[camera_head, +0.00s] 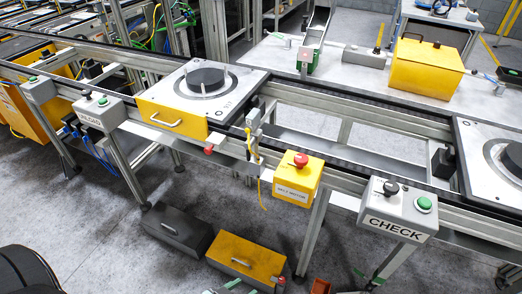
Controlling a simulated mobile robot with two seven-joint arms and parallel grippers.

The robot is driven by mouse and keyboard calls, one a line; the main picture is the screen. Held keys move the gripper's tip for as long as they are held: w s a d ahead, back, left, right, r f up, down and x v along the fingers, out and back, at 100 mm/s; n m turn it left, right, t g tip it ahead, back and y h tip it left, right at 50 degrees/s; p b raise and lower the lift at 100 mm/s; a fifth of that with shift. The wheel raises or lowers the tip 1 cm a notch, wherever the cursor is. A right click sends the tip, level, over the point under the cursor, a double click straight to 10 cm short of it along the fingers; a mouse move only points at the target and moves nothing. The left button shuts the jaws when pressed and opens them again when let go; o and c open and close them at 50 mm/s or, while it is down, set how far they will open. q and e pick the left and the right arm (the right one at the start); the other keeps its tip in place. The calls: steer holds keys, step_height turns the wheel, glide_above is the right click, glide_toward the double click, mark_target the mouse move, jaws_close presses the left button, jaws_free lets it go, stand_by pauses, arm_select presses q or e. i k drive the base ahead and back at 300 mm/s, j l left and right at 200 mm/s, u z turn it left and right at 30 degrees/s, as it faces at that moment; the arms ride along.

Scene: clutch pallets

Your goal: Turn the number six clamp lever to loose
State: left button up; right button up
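No lever marked with a number six can be made out. A pallet (178,101) with a black clutch disc (206,78) sits on the conveyor at the upper middle, above a yellow front with a handle. A second pallet (472,145) with a dark disc (513,158) is cut off at the right edge. A small red knob (208,150) sits on the rail below the first pallet, and a small upright fixture (253,125) stands to its right; I cannot tell whether either is a clamp lever. Neither of my grippers is in view.
A yellow box with a red button (298,179), a CHECK box (397,212) and a grey button box (100,112) front the conveyor. A black case (178,232) and a yellow case (243,262) lie on the floor.

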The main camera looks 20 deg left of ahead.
mark_target(253, 139)
steer(key=j+z, duration=0.45)
steer(key=j, duration=0.45)
steer(key=j+z, duration=0.1)
steer(key=j, duration=0.35)
steer(key=k+j+z, duration=0.1)
steer(key=j, duration=0.35)
